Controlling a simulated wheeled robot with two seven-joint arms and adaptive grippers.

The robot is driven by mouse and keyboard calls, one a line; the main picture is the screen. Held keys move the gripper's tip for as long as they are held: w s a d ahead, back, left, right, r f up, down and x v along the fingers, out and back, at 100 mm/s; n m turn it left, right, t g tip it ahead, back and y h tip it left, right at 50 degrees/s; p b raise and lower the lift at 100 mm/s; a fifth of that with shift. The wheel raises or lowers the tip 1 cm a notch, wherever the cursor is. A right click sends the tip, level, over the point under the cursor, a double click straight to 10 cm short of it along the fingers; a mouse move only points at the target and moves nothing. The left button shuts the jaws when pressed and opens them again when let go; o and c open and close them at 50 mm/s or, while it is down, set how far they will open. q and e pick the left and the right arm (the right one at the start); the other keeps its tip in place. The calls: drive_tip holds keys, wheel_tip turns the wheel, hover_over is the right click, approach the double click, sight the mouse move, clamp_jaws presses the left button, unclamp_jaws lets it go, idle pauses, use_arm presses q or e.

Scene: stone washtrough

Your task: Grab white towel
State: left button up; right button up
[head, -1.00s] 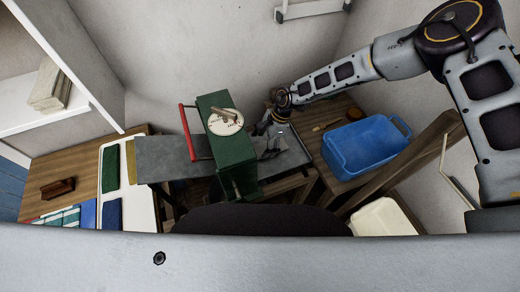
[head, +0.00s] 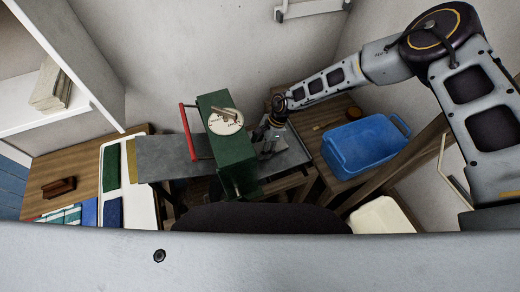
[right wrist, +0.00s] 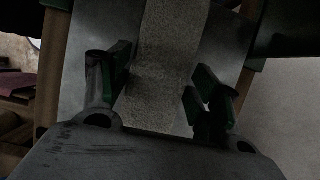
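In the right wrist view a pale, rough-textured strip (right wrist: 170,65), which looks like the towel, runs over a smooth grey metal surface and between the fingers of my right gripper (right wrist: 163,90). The fingers stand apart on either side of it, and I see no clear grip on it. In the head view my right gripper (head: 268,148) is over the grey metal top (head: 292,155), just right of the green machine (head: 231,150). The strip is too small and covered to make out clearly there. My left gripper is out of view.
The green machine has a round white dial (head: 225,121) and a red handle (head: 187,132). A wooden table (head: 85,170) with coloured cloths is at left. The wall rises close behind.

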sight(261, 148)
drive_tip(key=c, duration=0.7)
drive_tip(key=shift+r, duration=0.2)
drive_tip(key=shift+c, duration=0.2)
drive_tip(key=shift+r+p, duration=2)
drive_tip(key=shift+r, duration=0.5)
wheel_tip(261, 148, up, 2)
drive_tip(key=shift+w+p, duration=0.1)
drive_tip(key=shift+p, duration=0.45)
drive_tip(key=w+d, duration=0.2)
drive_tip(key=d, duration=0.3)
drive_tip(key=w+d+b, duration=0.1)
drive_tip(key=w+d, duration=0.1)
drive_tip(key=d, duration=0.3)
drive_tip(key=w+d+b, duration=0.1)
drive_tip(key=w+d, duration=0.1)
drive_tip(key=d, duration=0.3)
drive_tip(key=shift+w+f, duration=0.15)
drive_tip(key=shift+f, duration=0.15)
drive_tip(key=shift+w+d+r+b, duration=0.1)
drive_tip(key=shift+w+d+b, duration=0.1)
drive_tip(key=shift+d, duration=0.25)
drive_tip(key=shift+w+d+b, duration=0.1)
drive_tip(key=shift+d+b, duration=0.1)
drive_tip(key=shift+d, duration=0.2)
